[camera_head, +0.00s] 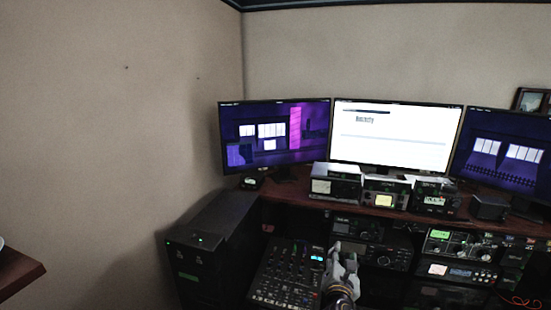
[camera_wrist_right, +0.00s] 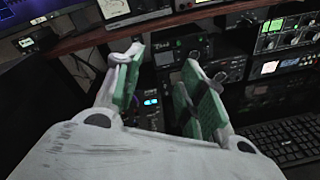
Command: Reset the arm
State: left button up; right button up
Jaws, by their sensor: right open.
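My right gripper (camera_head: 343,266) is at the lower middle of the head view, in front of the lower radio shelf and over the right side of a mixer (camera_head: 287,272). In the right wrist view the gripper (camera_wrist_right: 158,85) is open, its two green-padded fingers apart with nothing between them. Part of the mixer (camera_wrist_right: 152,101) with a lit blue display shows beyond the gap. A black radio with a knob (camera_wrist_right: 180,50) lies past the fingertips, apart from them. My left gripper is not in view.
Three monitors stand on the wooden desk; the middle one (camera_head: 393,136) is white. Several radios (camera_head: 384,198) sit below them. A black tower (camera_head: 207,252) stands at left. A radio with a green display (camera_head: 460,245) is at right. A keyboard (camera_wrist_right: 285,140) lies at lower right.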

jog(key=s+d+f+m+g+y, duration=0.35)
jog(key=s+f+m+g, duration=0.45)
jog(key=s+f+m, duration=0.8)
jog(key=s+a+f+m+g+y, duration=0.15)
jog(key=s+m+g, duration=0.25)
jog(key=s+m, duration=0.65)
jog(key=s+f+n+g, duration=0.1)
jog(key=s+f, duration=0.1)
jog(key=f, duration=1.5)
jog(key=s+f+n+g, duration=0.1)
jog(key=s+f, duration=0.1)
jog(key=f, duration=1.4)
jog(key=s+d+f, duration=0.2)
jog(key=s+f, duration=0.8)
jog(key=s, duration=0.1)
jog(key=s+d+f, duration=0.2)
jog(key=s+f, duration=0.8)
jog(key=s, duration=0.1)
jog(key=shift+s+d+g, duration=0.15)
jog(key=shift+d+g, duration=0.15)
jog(key=shift+g, duration=0.1)
